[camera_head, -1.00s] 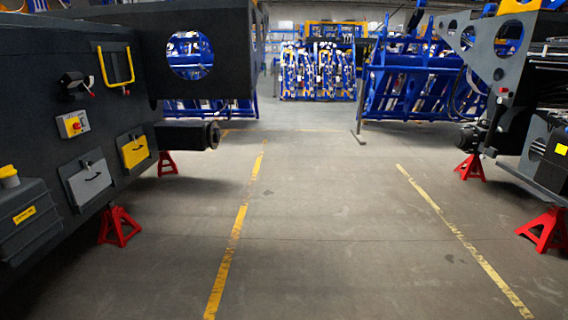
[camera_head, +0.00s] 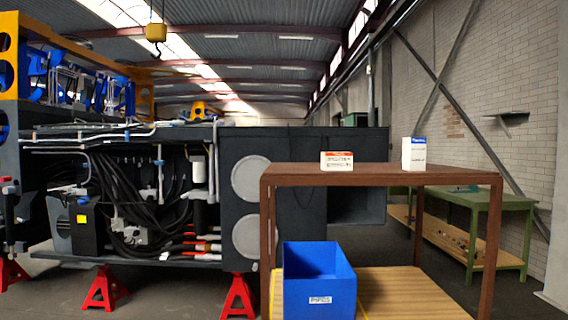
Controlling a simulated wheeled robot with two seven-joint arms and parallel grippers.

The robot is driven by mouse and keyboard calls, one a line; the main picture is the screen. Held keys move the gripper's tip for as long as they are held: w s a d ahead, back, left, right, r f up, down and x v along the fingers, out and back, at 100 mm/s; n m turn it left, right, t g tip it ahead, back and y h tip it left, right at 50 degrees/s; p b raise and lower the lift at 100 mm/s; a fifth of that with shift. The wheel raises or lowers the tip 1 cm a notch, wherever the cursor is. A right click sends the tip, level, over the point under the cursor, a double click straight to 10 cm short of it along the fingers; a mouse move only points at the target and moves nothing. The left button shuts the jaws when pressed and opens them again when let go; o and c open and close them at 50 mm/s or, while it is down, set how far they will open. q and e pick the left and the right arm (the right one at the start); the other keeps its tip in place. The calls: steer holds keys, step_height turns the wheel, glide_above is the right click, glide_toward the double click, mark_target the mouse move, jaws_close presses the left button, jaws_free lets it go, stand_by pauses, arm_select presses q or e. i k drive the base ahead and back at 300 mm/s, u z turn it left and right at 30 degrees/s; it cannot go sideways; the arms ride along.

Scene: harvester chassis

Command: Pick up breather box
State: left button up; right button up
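Two small boxes stand on top of a brown table (camera_head: 380,174) in the head view. One is a low, wide white box with an orange-red band (camera_head: 337,161), near the left part of the tabletop. The other is a taller upright white box with a blue top (camera_head: 414,154), right of the middle. Their lettering is too small to read, so I cannot tell which one is the breather box. The boxes stand apart and nothing touches them from above. Neither of my grippers is in view.
A blue bin (camera_head: 319,283) with a white label stands on the table's lower wooden shelf (camera_head: 410,295). The dark harvester chassis (camera_head: 300,150) rests on red stands (camera_head: 238,297) behind and left. A green workbench (camera_head: 478,205) stands at right. A yellow hoist block (camera_head: 156,33) hangs overhead.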

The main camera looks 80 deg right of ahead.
mark_target(330, 161)
steer(key=z, duration=2.6)
